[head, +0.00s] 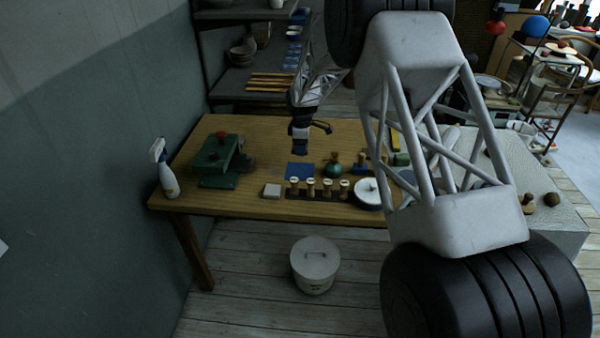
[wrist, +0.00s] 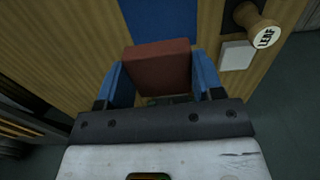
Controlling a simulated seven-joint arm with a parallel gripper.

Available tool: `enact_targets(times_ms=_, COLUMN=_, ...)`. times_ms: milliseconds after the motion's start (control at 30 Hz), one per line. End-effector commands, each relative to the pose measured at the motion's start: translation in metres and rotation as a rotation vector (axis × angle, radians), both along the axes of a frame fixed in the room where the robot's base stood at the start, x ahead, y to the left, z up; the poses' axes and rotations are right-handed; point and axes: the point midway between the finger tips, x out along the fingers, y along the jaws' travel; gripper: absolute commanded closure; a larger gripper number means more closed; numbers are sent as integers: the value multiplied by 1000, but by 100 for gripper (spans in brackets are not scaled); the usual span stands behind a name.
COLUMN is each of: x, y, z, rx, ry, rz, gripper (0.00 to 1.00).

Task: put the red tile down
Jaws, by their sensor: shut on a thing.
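The red tile (wrist: 158,68) is a brownish-red block between the two blue fingers of my gripper (wrist: 160,74) in the wrist view. The fingers touch its left and right sides. In the head view my gripper (head: 300,150) points down over the wooden table, just behind a blue square (head: 300,171); I cannot make out the tile there. The blue square also shows in the wrist view (wrist: 160,18), beyond the tile. I cannot tell how high the tile is above the table.
A pale square tile (head: 272,190) and a row of stamps (head: 310,189) stand along the table's front. A green press (head: 212,155) and a spray bottle (head: 166,172) are at the left.

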Motion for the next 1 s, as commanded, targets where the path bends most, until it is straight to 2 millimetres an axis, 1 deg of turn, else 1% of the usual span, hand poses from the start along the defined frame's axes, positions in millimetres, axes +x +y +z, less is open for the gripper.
enact_targets(times_ms=167, x=0, y=0, z=0, rx=0, ry=0, rz=0, gripper=65)
enact_targets(times_ms=267, x=0, y=0, z=-4, rx=0, ry=0, rz=0, gripper=65)
enact_targets(times_ms=367, x=0, y=0, z=-12, rx=0, ry=2, rz=0, gripper=65)
enact_targets(times_ms=600, x=-1, y=0, z=-45, rx=-1, ry=2, rz=0, gripper=65)
enact_targets(times_ms=700, x=0, y=0, z=-56, rx=0, ry=1, rz=0, gripper=65)
enact_targets(times_ms=833, x=0, y=0, z=-62, rx=0, ry=0, rz=0, gripper=65)
enact_targets(times_ms=1000, x=0, y=0, z=-63, rx=0, ry=0, rz=0, gripper=65)
